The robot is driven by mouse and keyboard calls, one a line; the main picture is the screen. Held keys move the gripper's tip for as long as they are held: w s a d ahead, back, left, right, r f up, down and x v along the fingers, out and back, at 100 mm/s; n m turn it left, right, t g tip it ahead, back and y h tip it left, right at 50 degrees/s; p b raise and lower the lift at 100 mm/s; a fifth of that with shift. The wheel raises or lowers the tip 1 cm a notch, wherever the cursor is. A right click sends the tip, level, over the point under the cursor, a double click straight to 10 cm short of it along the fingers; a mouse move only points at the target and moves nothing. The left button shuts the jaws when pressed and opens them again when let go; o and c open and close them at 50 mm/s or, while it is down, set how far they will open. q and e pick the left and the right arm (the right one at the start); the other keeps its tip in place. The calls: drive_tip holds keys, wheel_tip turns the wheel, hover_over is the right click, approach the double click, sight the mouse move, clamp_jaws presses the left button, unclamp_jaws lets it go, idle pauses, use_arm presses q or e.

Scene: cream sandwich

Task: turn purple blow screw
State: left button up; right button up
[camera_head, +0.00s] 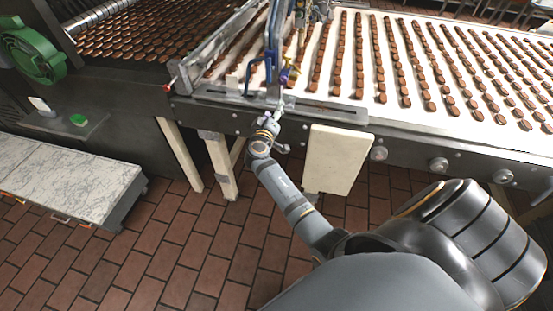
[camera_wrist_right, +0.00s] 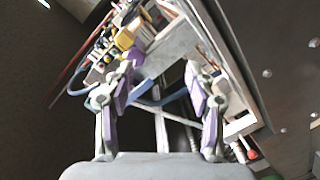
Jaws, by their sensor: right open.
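A small purple screw (camera_head: 284,76) sits beside a yellow part at the near edge of the conveyor, by the blue bracket. In the right wrist view, a purple piece (camera_wrist_right: 135,56) shows under the yellow block, close to the tip of the left finger. My right gripper (camera_head: 280,103) is just in front of and below the screw in the head view. In the right wrist view, my right gripper (camera_wrist_right: 160,78) has its two fingers wide apart with nothing held between them. I cannot tell whether a finger touches the purple piece. My left gripper is in neither view.
The white conveyor (camera_head: 355,88) carries many rows of brown biscuits. A blue bracket (camera_head: 259,75) and a metal rail stand close to the gripper. A cream panel (camera_head: 337,160) hangs below the conveyor edge. The tiled floor (camera_head: 150,255) in front is clear.

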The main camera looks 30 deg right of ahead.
drive_tip(key=s+a+f+n+g+y, duration=0.1)
drive_tip(key=s+f+y, duration=0.2)
drive_tip(key=f, duration=0.9)
drive_tip(key=s+a+f+n+g+y, duration=0.1)
drive_tip(key=s+f, duration=0.4)
drive_tip(key=f, duration=0.8)
drive_tip(key=shift+s+a+n+g+y+p, duration=0.15)
drive_tip(key=shift+a+n+g+y+p, duration=0.2)
drive_tip(key=shift+a+g+y, duration=0.4)
drive_tip(key=s+a+f+g+y, duration=0.2)
drive_tip(key=s+f, duration=0.7)
drive_tip(key=s+a+f+g+y, duration=0.2)
drive_tip(key=s+f, duration=0.7)
drive_tip(key=s, duration=0.1)
drive_tip(key=s+a+f+m+g+y, duration=0.1)
drive_tip(key=s+f, duration=0.3)
drive_tip(key=s, duration=0.8)
drive_tip(key=s+f+m+g+y, duration=0.1)
drive_tip(key=s+f, duration=0.3)
drive_tip(key=s, duration=0.8)
drive_tip(key=shift+s+a+m+g, duration=0.35)
drive_tip(key=shift+a+m+g, duration=0.1)
drive_tip(key=shift+g, duration=0.1)
